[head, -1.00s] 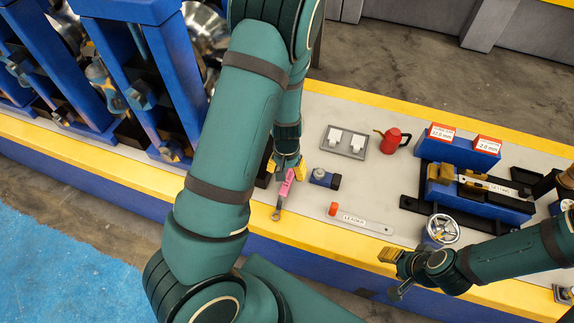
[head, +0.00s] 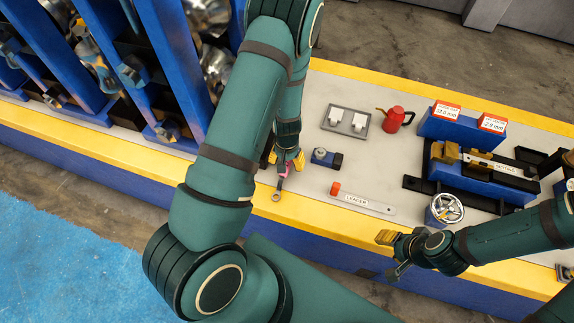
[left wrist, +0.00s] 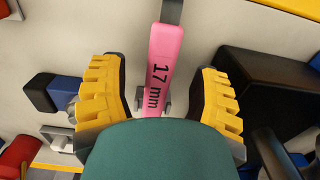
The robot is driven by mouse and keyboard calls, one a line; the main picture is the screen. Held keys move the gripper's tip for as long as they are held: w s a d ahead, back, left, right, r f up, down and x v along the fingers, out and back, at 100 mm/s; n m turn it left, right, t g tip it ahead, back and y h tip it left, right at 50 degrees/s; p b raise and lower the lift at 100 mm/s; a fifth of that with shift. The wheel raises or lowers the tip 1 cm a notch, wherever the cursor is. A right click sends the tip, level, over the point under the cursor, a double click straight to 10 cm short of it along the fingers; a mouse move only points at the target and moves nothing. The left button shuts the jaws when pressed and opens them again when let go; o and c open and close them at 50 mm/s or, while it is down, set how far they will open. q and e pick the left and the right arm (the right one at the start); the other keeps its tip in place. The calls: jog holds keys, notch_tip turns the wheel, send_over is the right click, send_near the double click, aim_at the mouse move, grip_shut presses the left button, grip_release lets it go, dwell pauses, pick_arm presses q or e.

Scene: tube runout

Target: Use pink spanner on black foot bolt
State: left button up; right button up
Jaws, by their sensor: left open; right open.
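The pink spanner (head: 285,171) lies on the grey bench top near its yellow front edge, its metal ring end (head: 277,195) toward me. In the left wrist view its pink handle (left wrist: 160,70) reads "17 mm". My left gripper (head: 289,160) is over the handle and open. In the wrist view its yellow fingers stand on both sides of the handle with gaps. Blue frames with black feet (head: 130,133) stand at the left; I cannot tell which bolt is the black foot bolt.
A small blue-and-black block (head: 326,157) lies right of the spanner. My left arm hides part of the bench.

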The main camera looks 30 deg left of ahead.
pick_arm(q)
notch_tip(320, 180, down, 3)
jog(key=shift+f, duration=0.1)
grip_shut()
dwell(0.5)
